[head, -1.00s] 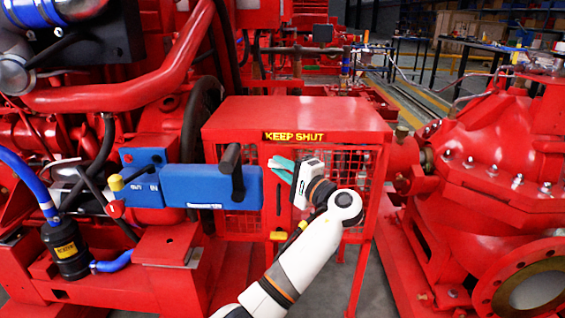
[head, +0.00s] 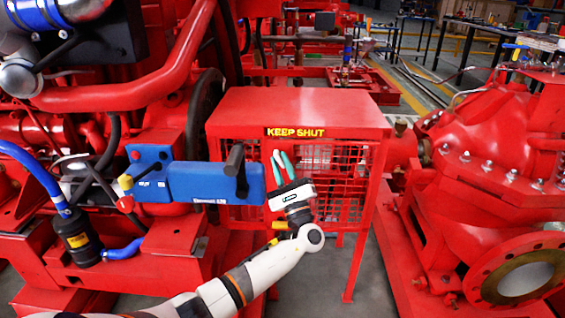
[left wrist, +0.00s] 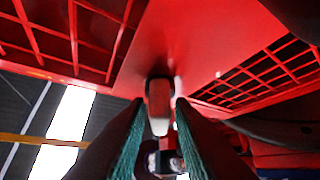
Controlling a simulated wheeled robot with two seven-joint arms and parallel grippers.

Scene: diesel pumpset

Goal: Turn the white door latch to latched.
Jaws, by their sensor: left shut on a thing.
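The white door latch (left wrist: 159,103) shows in the left wrist view as a pale, narrow lever between my teal fingertips, against a red door panel (left wrist: 195,40). The left wrist view shows the gripper (left wrist: 159,112) closed around the latch, with a finger on each side. My right gripper is not in view.
A blue box (head: 202,182) with a black upright handle (head: 235,160) is close to the left of my gripper. The red pump (head: 490,180) stands to the right. Red engine pipework fills the left. Some floor is clear below the mesh box.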

